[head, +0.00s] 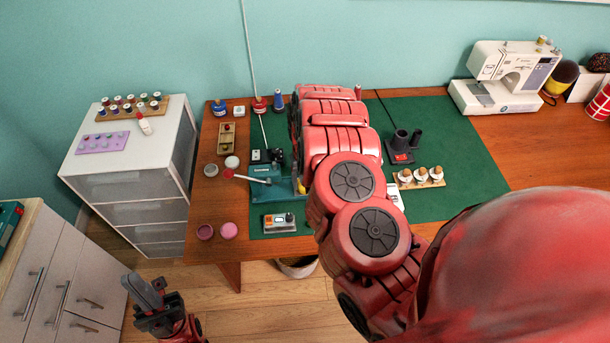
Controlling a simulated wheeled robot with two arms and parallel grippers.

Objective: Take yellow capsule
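A small yellow piece (301,186) shows at the right end of a teal device (268,190) on the table, right against the outline of my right arm. It is mostly covered, and I cannot tell whether it is the yellow capsule. My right arm reaches across the middle of the table, and its gripper is hidden behind the arm's links. My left gripper (149,292) is low at the left, off the table and in front of the drawers, far from the yellow piece. Its dark fingers look close together, with nothing seen between them.
The wooden table (216,265) carries a green mat (455,150), a sewing machine (505,75), a black stand (402,146), a tray of white spools (421,178) and pink round containers (228,231). A white drawer cabinet (130,180) with thread spools stands left. My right arm blocks the table's centre.

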